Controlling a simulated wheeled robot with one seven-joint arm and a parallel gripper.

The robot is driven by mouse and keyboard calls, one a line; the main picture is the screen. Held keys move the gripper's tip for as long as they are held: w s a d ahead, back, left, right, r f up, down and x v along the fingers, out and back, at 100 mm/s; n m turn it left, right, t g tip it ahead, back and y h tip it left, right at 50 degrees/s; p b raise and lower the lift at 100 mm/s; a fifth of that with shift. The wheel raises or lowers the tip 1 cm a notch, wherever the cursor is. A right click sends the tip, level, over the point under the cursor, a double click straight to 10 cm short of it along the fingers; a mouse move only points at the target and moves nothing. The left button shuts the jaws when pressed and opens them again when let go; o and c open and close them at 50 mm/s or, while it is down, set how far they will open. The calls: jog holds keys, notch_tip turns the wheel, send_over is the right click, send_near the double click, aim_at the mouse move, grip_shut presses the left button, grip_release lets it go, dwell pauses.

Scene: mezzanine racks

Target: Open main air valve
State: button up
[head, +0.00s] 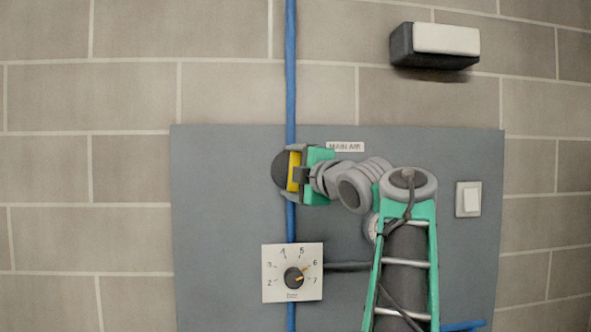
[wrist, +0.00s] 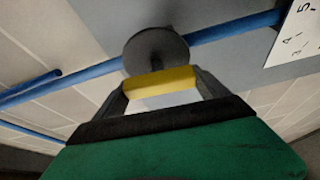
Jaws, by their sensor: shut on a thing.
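The main air valve has a yellow handle (head: 294,171) and a dark round body (head: 279,171) on a blue vertical pipe, left of the "MAIN AIR" label (head: 345,147). In the wrist view the yellow handle (wrist: 160,83) lies crosswise between my fingers, in front of the dark disc (wrist: 155,50) on the blue pipe. My gripper (head: 295,174) is shut on the yellow handle; it also shows in the wrist view (wrist: 161,90). In the head view the handle stands upright, roughly in line with the pipe. My gripper and arm partly hide the valve.
A dial (head: 292,272) numbered 2 to 7 sits on the grey panel (head: 220,220) below the valve. A light switch (head: 468,199) is at the panel's right. A black and white box (head: 445,38) is fixed on the brick wall above. The panel's left part is clear.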

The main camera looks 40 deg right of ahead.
jog(key=shift+d+f+n+g, duration=0.1)
jog(key=shift+f+n+g, duration=0.15)
jog(key=shift+n, duration=0.25)
jog(key=o, duration=1.3)
jog(key=shift+r, duration=0.15)
jog(key=shift+c, duration=0.2)
jog(key=b+v, duration=0.1)
jog(key=v, duration=0.7)
